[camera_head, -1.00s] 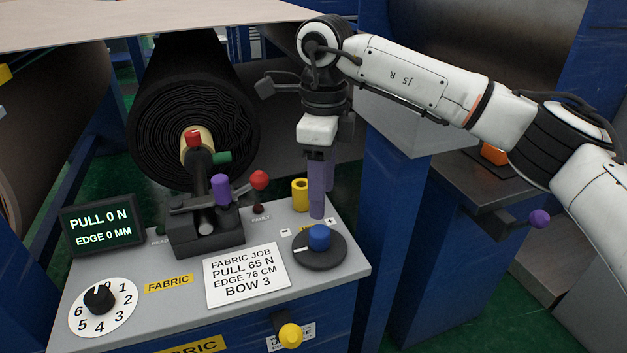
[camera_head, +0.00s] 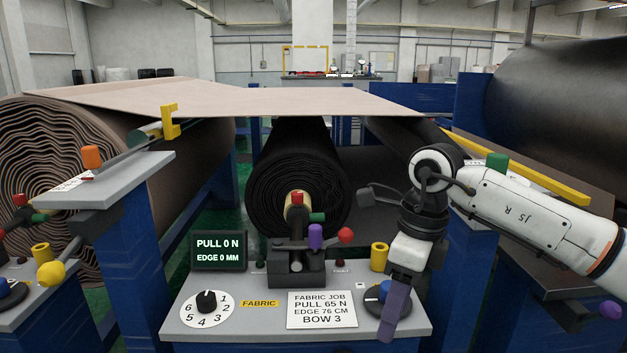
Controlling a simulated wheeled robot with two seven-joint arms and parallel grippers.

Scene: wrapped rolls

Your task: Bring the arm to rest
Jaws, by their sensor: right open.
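My right arm comes in from the right edge. Its gripper (camera_head: 396,312) has purple fingers and hangs pointing down over the right end of the grey control panel (camera_head: 240,325). The gripper is open, with nothing seen in it. It partly covers the blue-topped knob (camera_head: 379,292), and I cannot tell whether it touches it. My left gripper is not in view. The panel's display (camera_head: 218,251) reads PULL 0 N, EDGE 0 MM.
A black wrapped roll (camera_head: 297,185) lies behind the panel, with a clamp (camera_head: 297,262) in front of it. A numbered dial (camera_head: 206,303) and a yellow cup (camera_head: 379,257) are on the panel. A large brown roll (camera_head: 45,180) stands left and a dark roll (camera_head: 565,100) right.

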